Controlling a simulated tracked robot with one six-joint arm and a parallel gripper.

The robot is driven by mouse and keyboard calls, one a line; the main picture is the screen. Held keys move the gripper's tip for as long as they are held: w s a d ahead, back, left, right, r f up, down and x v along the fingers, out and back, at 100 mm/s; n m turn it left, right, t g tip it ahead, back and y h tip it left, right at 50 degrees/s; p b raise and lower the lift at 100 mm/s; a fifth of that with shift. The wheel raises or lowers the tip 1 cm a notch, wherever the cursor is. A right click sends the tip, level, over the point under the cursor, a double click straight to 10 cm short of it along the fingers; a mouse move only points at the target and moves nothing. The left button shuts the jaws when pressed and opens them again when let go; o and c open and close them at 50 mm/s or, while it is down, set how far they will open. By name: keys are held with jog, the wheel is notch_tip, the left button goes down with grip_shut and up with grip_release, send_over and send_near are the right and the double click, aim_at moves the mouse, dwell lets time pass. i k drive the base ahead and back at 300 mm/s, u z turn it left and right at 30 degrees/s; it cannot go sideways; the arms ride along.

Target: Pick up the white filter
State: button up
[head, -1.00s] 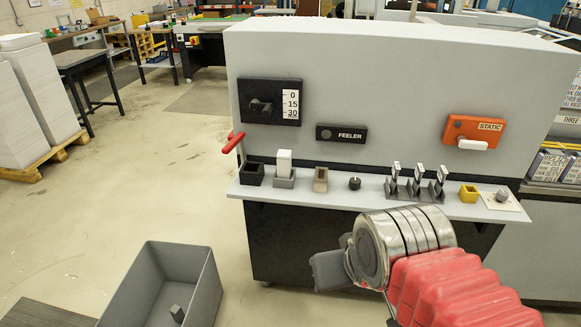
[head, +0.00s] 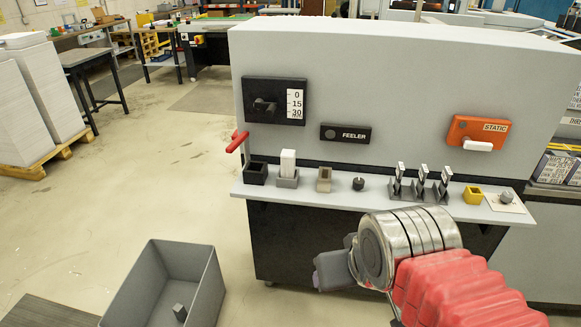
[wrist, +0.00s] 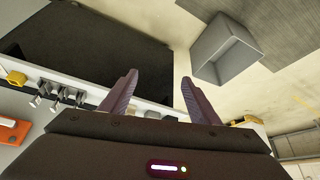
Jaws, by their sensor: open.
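The white filter (head: 288,162) stands upright in a small grey holder (head: 287,180) on the machine's shelf, towards its left end. I cannot make it out in the wrist view. My gripper shows in the wrist view (wrist: 157,95) with its two dark fingers apart and nothing between them. In the head view my arm's end is in front of the shelf and below it, to the right of the filter and well apart from it. The fingers are mostly hidden there.
The shelf (head: 330,188) also holds a black holder (head: 256,174) beside a red lever (head: 238,142), a tan block (head: 324,180), a black knob (head: 358,184), several grey clips and a yellow cup (head: 473,195). A grey bin (head: 142,290) with a small grey block stands on the floor.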

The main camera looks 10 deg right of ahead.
aim_at(288, 157)
jog(key=u, duration=4.1)
jog(key=k, duration=1.05)
